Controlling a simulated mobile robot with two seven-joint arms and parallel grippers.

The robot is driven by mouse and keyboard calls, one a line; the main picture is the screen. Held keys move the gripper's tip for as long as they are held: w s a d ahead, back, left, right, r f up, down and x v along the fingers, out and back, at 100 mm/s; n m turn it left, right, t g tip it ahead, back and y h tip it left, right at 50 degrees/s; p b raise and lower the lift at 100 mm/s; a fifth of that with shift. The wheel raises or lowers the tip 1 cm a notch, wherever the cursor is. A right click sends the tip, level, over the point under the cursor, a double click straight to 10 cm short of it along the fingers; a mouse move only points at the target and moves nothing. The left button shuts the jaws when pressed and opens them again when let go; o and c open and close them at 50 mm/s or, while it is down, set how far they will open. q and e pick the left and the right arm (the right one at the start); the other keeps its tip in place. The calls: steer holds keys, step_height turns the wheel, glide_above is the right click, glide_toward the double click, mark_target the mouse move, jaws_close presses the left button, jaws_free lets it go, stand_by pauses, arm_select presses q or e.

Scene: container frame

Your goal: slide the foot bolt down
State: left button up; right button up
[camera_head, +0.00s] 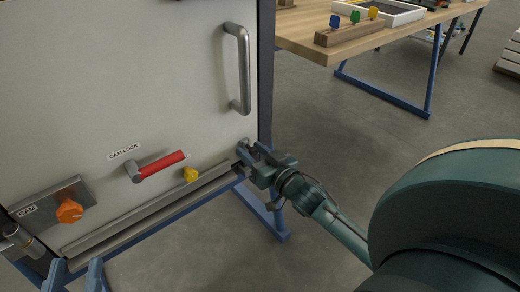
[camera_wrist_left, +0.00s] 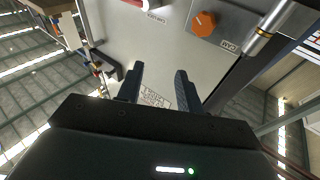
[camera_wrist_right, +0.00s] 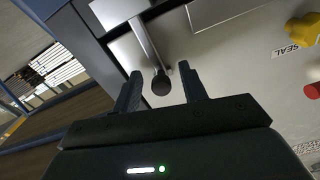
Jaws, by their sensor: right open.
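The foot bolt shows in the right wrist view as a dark round knob (camera_wrist_right: 160,84) on a thin metal stem, beside a steel bar at the door's lower corner. My right gripper (camera_wrist_right: 161,80) is open, with one finger on each side of the knob and visible gaps to it. In the head view my right gripper (camera_head: 243,153) is at the door's lower right corner and largely hides the bolt. My left gripper (camera_head: 72,276) is at the bottom left, below the door. In the left wrist view (camera_wrist_left: 156,82) its fingers are apart and empty.
The pale door (camera_head: 120,80) carries a vertical handle (camera_head: 243,68), a red cam-lock lever (camera_head: 161,165), a yellow seal (camera_head: 190,174), an orange knob (camera_head: 69,211) and a bottom rail (camera_head: 150,210). A wooden table (camera_head: 298,30) stands behind right. Floor between is clear.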

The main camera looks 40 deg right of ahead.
steer(key=shift+s, duration=0.4)
arm_select(q)
steer(key=shift+a+f+m+y+p, duration=0.1)
steer(key=shift+a+m+y+p, duration=0.35)
steer(key=shift+p, duration=1.5)
arm_select(e)
steer(key=s+d, duration=0.1)
steer(key=s, duration=1.1)
arm_select(q)
steer(key=shift+s+d, duration=0.1)
steer(key=shift+s, duration=0.05)
arm_select(e)
steer(key=shift+s, duration=0.15)
